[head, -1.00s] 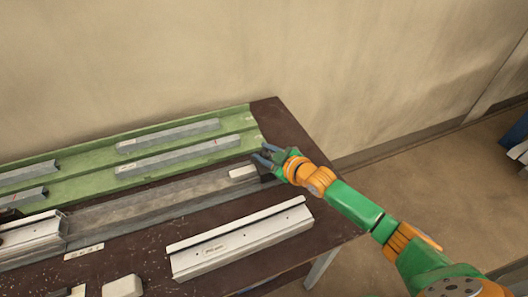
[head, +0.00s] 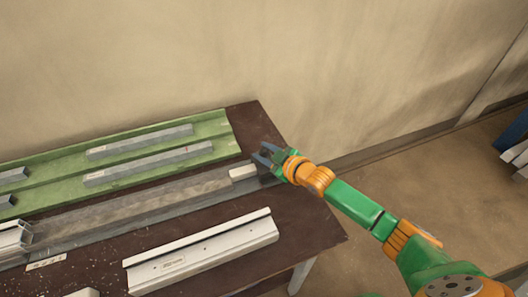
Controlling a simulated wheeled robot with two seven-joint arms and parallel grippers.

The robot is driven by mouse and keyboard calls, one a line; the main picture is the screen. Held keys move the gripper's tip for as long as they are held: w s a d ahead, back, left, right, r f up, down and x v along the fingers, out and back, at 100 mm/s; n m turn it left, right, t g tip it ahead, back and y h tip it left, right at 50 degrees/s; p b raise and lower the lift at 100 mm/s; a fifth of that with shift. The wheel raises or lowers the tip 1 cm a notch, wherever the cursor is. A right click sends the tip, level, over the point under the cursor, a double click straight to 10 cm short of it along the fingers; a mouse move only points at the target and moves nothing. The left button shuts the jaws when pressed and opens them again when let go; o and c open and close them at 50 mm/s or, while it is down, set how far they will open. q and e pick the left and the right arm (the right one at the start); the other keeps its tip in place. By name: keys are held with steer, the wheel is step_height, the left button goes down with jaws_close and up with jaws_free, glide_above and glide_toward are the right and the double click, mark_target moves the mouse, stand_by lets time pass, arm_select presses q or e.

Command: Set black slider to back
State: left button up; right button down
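A long grey rail (head: 140,207) runs along the bench. A pale block (head: 243,172) sits at its right end. A small dark part (head: 264,169) beside that block could be the black slider, but it is partly hidden by my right gripper and I cannot be sure. My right gripper (head: 262,153) is just above and beside this dark part. Its fingers look spread apart, with a gap between them. I cannot tell whether it touches the part. My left gripper is out of view.
A green tray (head: 60,177) with several grey bars lies behind the rail. A white profile (head: 205,250) lies in front of it. The dark bench top (head: 300,222) is bare at the right. A wall stands close behind.

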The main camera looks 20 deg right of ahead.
steer(key=c, duration=0.7)
jaws_free()
steer(key=shift+w+d+r, duration=0.1)
steer(key=shift+d+r, duration=0.05)
steer(key=shift+o, duration=0.9)
steer(key=shift+d+f, duration=0.15)
steer(key=shift+f, duration=0.05)
steer(key=v, duration=0.7)
